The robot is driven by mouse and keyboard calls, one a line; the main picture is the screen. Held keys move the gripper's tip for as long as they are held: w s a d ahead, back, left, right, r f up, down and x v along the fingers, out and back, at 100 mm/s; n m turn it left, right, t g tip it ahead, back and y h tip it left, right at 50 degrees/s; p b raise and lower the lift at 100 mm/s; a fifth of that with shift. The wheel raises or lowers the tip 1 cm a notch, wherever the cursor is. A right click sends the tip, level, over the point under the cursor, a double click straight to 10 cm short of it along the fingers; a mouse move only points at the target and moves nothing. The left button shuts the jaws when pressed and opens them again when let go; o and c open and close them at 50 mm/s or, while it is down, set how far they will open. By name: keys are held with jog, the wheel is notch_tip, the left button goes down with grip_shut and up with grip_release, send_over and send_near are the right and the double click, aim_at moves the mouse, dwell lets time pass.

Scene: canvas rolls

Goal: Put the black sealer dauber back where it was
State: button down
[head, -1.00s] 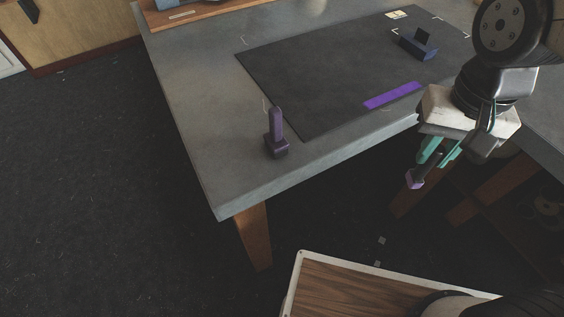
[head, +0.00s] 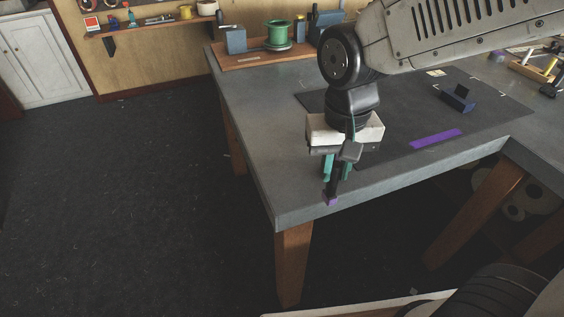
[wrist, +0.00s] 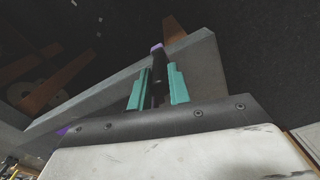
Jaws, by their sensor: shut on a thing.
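My gripper (head: 337,178) has teal fingers and is shut on the black sealer dauber. The dauber (wrist: 159,68) is a slim dark stick with a purple end. In the head view its purple tip (head: 331,199) points down, in front of the near edge of the grey table (head: 262,150). In the wrist view the dauber stands out between the two teal fingers, with the table edge behind it. I cannot tell whether the tip is over the table top or just off its edge.
A dark mat (head: 400,115) lies on the table with a purple strip (head: 436,138) and a dark blue block (head: 458,100). A wooden board (head: 265,58) with a green spool (head: 278,34) is at the back left. Dark floor (head: 140,200) lies left of the table.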

jog(key=shift+w+a+f, duration=0.75)
jog(key=shift+w+a, duration=0.4)
jog(key=shift+w, duration=0.45)
jog(key=shift+w+a+f, duration=0.8)
jog(key=shift+w+a, duration=0.3)
jog(key=shift+w, duration=0.45)
jog(key=shift+w+a+f, duration=0.75)
jog(key=shift+w+a, duration=0.4)
jog(key=shift+w, duration=0.45)
jog(key=shift+f, duration=0.2)
jog(key=c, duration=1.4)
grip_release()
jog(key=shift+o, duration=0.5)
jog(key=shift+r, duration=0.15)
